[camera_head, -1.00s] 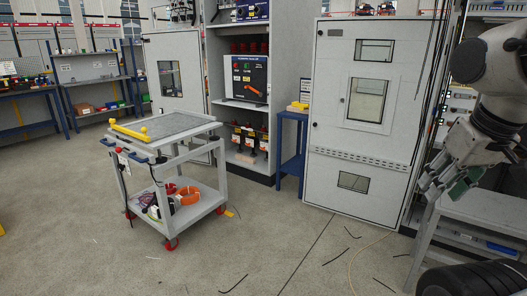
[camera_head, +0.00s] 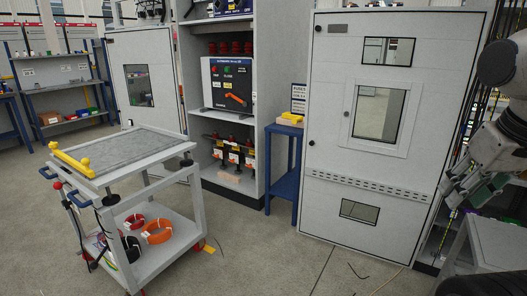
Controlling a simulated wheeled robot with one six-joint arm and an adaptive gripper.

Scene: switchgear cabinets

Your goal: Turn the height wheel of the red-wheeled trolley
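The grey trolley (camera_head: 150,150) with red casters stands at the left. Its flat top has a yellow bar with ball ends (camera_head: 72,162) along the left edge. A dark round part (camera_head: 110,199) sits under the top's near corner; it may be the height wheel, but I cannot tell for sure. A red knob (camera_head: 58,185) shows at the trolley's left side. My gripper (camera_head: 450,195) is at the right edge, far from the trolley and in front of the cabinet's right side. A green part shows on it. Its finger opening is too unclear to judge.
The trolley's lower shelf holds red and orange cable coils (camera_head: 157,231). Behind stand an open cabinet (camera_head: 184,80), a blue stand (camera_head: 284,160) and a closed grey cabinet (camera_head: 325,150). A grey table (camera_head: 490,245) is at the lower right. The floor (camera_head: 270,255) between trolley and table is mostly clear.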

